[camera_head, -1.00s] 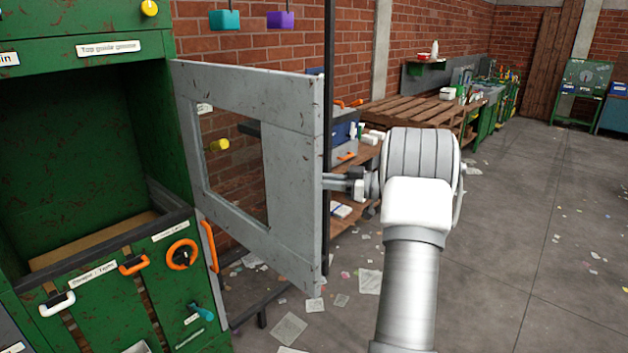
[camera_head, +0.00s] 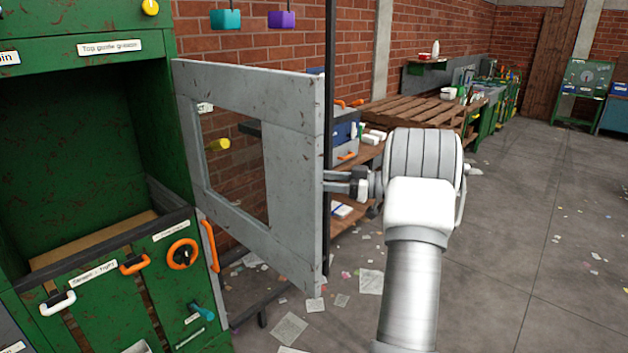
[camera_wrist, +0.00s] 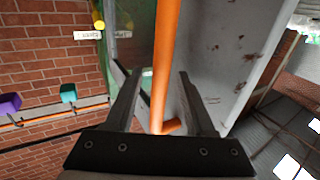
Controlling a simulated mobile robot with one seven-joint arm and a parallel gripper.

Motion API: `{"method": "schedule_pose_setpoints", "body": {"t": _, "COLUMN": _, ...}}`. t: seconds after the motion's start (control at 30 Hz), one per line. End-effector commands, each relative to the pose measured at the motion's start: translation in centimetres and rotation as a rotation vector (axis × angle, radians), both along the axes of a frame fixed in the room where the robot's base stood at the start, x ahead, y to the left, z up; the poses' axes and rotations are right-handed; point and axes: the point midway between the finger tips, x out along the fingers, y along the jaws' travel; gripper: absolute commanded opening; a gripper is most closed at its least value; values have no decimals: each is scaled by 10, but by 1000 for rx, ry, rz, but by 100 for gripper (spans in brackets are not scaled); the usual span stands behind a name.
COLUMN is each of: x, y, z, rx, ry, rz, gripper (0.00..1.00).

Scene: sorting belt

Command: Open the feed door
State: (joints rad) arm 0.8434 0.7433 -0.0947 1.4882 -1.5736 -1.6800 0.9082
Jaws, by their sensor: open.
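The feed door (camera_head: 295,185), a scuffed grey frame with a window opening, stands swung wide out from the green machine (camera_head: 152,100). The machine's dark opening is exposed. My gripper (camera_head: 335,181) is at the door's outer free edge, its fingers partly hidden behind it. In the wrist view, an orange bar handle (camera_wrist: 163,65) runs between the two open fingers of my gripper (camera_wrist: 157,80). The grey door panel (camera_wrist: 215,50) is to the right of the handle. The handle is hidden in the head view. I cannot tell whether a finger touches it.
The machine front carries an orange-ringed knob (camera_head: 183,254), an orange handle (camera_head: 209,246) and a teal lever (camera_head: 202,311). A dark post (camera_head: 329,40) stands behind the door. A wooden workbench (camera_head: 415,115) is farther back. The paper-littered floor at right is mostly free.

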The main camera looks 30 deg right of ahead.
Motion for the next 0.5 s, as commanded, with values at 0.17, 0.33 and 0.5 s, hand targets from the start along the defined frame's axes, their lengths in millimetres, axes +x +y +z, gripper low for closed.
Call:
{"method": "schedule_pose_setpoints", "body": {"t": 0.17, "x": -25, "y": -25, "z": -3, "rx": -1, "ry": 0, "rz": -6, "gripper": 55}}
{"method": "schedule_pose_setpoints", "body": {"t": 0.33, "x": -56, "y": -53, "z": -3, "rx": -1, "ry": -1, "rz": -6, "gripper": 55}}
{"method": "schedule_pose_setpoints", "body": {"t": 0.5, "x": -86, "y": -80, "z": -2, "rx": -2, "ry": -1, "rz": -4, "gripper": 55}}
